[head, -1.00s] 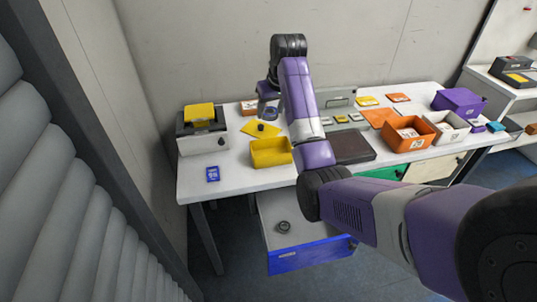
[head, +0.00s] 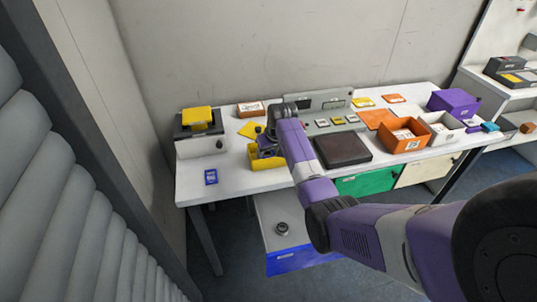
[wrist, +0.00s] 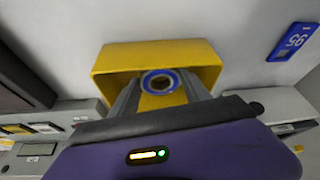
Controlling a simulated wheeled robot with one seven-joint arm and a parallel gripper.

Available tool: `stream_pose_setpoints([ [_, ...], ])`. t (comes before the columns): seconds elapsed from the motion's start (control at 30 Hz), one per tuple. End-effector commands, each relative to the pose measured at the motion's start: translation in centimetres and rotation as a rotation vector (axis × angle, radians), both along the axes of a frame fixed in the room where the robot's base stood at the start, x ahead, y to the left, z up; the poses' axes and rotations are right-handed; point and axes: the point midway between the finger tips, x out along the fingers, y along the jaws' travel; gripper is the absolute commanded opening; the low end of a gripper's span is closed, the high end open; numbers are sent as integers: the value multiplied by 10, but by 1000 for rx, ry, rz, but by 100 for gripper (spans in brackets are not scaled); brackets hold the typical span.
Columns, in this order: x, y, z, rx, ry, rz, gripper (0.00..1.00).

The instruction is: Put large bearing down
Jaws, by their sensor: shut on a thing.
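The large bearing (wrist: 160,82) is a ring with a blue face and a metal rim, seen in the wrist view between my two fingers. My gripper (wrist: 161,88) is shut on it. The yellow bin (wrist: 150,53) is right around or just below the bearing in the wrist view; I cannot tell whether the bearing touches its floor. In the head view my gripper (head: 266,151) is at the yellow bin (head: 272,162), and the bearing is hidden there by the gripper and arm.
An open drawer (head: 262,215) with a blue front holds a small metal ring (head: 282,229). A blue 95 card (head: 211,177) lies left of the bin. A black and white device (head: 201,140) stands behind it. A dark pad (head: 342,150) and orange bin (head: 404,136) are to the right.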

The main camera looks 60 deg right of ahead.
Motion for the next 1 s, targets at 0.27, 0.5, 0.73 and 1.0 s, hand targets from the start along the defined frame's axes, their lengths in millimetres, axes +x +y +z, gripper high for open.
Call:
stream_pose_setpoints([
  [0.27, 0, -1, -10, -2, -2, 0, 2],
  [0.5, 0, 0, -14, -1, -2, 0, 2],
  [0.73, 0, 0, -14, -1, -1, 0, 77],
  [1.0, 0, 0, -9, -1, -2, 0, 77],
])
